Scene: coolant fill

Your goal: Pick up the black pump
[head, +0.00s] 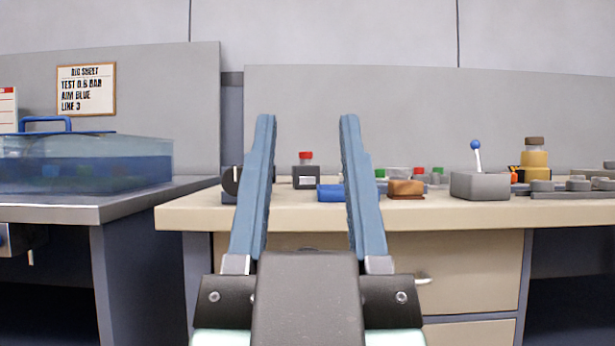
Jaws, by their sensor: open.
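My gripper (307,118) is open and empty, its two blue fingers pointing ahead and up in front of the beige bench. I cannot tell for certain which thing is the black pump. A small black block with a red cap and a white label (305,173) stands on the bench, seen between the fingers and apart from them. A dark grey thing with a round black face (231,181) sits at the bench's left end, partly hidden behind the left finger.
The beige bench (470,215) also bears a blue item (331,193), a brown block (406,188), a grey box with a blue-knobbed lever (480,186) and a yellow container (535,160). At left, a tank of blue liquid (85,165) stands on a grey table (100,205).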

